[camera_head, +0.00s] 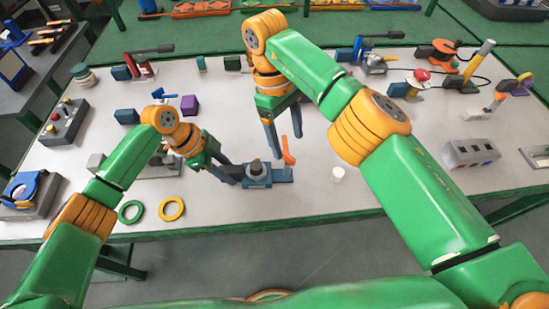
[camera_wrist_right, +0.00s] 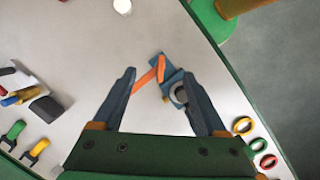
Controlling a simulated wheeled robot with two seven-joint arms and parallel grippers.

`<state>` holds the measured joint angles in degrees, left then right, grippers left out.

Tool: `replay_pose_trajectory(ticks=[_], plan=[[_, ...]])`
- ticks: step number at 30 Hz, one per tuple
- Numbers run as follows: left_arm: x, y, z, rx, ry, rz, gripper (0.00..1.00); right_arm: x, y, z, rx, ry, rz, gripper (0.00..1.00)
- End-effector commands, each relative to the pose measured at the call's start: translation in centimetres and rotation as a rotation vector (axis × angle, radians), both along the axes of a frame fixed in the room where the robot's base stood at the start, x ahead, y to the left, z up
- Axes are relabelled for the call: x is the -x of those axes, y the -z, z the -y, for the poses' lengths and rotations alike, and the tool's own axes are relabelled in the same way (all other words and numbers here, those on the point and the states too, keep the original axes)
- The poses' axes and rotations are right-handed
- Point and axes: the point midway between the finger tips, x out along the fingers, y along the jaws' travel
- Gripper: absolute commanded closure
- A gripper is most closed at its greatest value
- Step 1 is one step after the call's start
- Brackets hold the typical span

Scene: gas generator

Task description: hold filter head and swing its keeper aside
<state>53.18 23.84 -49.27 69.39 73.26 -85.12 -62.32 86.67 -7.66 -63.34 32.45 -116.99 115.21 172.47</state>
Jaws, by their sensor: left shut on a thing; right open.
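The filter head (camera_head: 256,168) is a dark grey round piece on a small blue base (camera_head: 283,174) near the table's front edge. Its keeper (camera_head: 288,152) is an orange lever standing up at the right end of the base. My left gripper (camera_head: 236,173) is shut at the left side of the filter head; its exact contact is too small to see. My right gripper (camera_head: 284,138) is open above the keeper and points down. In the right wrist view, the orange keeper (camera_wrist_right: 150,77) lies between the open fingers, and the filter head (camera_wrist_right: 180,95) is beside the right finger, partly hidden.
A small white cylinder (camera_head: 338,174) stands right of the base. A green ring (camera_head: 130,211) and a yellow ring (camera_head: 171,209) lie at the front left. A grey slotted block (camera_head: 468,152) is at the right. The table between the cylinder and block is mostly clear.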

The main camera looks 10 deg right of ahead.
Motion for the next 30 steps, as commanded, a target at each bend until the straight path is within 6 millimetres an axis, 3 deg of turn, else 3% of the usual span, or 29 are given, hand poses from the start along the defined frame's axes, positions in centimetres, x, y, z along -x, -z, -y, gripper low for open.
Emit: replay_pose_trajectory(ticks=[4, 11, 12, 15, 25, 30], plan=[[0.0, 0.0, 0.0, 0.001, 0.0, 0.001, 1.0, 0.0, -1.8, 0.0, 0.002, 0.0, 0.003, 0.25], [0.0, 0.0, 0.0, 0.001, 0.0, 0.001, 1.0, 0.0, -2.0, 0.0, -0.001, 0.0, 0.001, 0.25], [0.0, 0.0, 0.0, 0.001, 0.0, 0.001, 0.57, 0.0, -2.0, 0.0, -0.001, 0.0, 0.001, 0.25], [0.0, 0.0, 0.0, 0.001, 0.0, 0.001, 0.3, 0.0, -2.0, 0.0, 0.0, 0.0, 0.0, 0.25], [-0.1, -0.4, -0.1, 0.001, -0.001, 0.002, 0.3, 0.0, -1.9, 0.0, 0.0, 0.0, 0.0, 0.25], [-0.3, -3.8, -1.8, -0.001, -0.003, 0.006, 0.3, 0.0, -1.9, 0.0, 0.0, 0.0, 0.0, 0.25]])
